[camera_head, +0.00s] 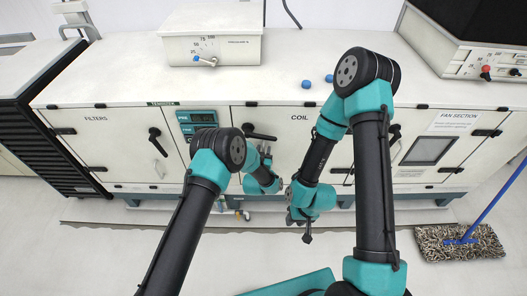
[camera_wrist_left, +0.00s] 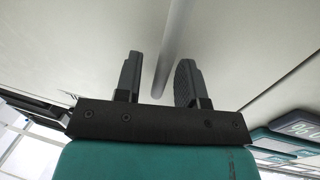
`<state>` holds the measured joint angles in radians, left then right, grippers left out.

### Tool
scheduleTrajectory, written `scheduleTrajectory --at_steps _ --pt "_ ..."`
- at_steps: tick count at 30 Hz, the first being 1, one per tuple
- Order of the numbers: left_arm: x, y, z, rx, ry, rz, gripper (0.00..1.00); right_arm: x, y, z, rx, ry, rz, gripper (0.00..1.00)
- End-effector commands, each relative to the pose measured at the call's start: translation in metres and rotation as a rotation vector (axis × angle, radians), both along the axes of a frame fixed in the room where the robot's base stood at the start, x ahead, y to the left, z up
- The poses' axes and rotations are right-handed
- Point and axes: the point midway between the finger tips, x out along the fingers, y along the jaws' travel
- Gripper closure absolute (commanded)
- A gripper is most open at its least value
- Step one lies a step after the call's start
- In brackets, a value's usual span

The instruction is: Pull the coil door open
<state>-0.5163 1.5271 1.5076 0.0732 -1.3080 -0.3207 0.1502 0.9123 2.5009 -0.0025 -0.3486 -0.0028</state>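The coil door (camera_head: 300,125) is a pale panel marked COIL in the middle of the cabinet front in the head view. It looks flush with its neighbours. A black lever handle (camera_head: 258,135) sits near its upper left edge. My left gripper (camera_head: 265,150) is just below this handle. In the left wrist view the left gripper's two dark fingers (camera_wrist_left: 158,65) stand apart, with a grey bar (camera_wrist_left: 173,45) running between them and a visible gap to the left finger. My right gripper (camera_head: 300,222) hangs in front of the cabinet's lower edge; its fingers are too small to read.
The filters door (camera_head: 105,140) with a black handle is to the left, and a small display panel (camera_head: 196,117) is beside the coil door. The fan section (camera_head: 430,145) is to the right. A mop head (camera_head: 460,243) lies on the floor at right.

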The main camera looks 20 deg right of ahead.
Motion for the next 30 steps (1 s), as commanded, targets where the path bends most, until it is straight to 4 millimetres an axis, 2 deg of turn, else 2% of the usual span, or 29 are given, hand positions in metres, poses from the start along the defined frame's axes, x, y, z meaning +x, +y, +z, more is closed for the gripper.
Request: scheduleTrajectory --at_steps 3,15,30 --pt "-0.0002 0.0001 -0.0001 0.000 0.000 0.000 0.64 0.0000 0.0000 0.0000 0.000 0.000 0.000 0.66" --pt "-0.0004 0.0002 0.0000 0.000 0.000 0.000 1.00 0.0000 0.0000 0.0000 0.000 0.000 0.000 0.66" --pt "-0.0022 0.0029 0.0001 -0.001 0.000 0.009 1.00 0.0000 0.0000 0.0000 0.000 0.000 0.000 0.66"
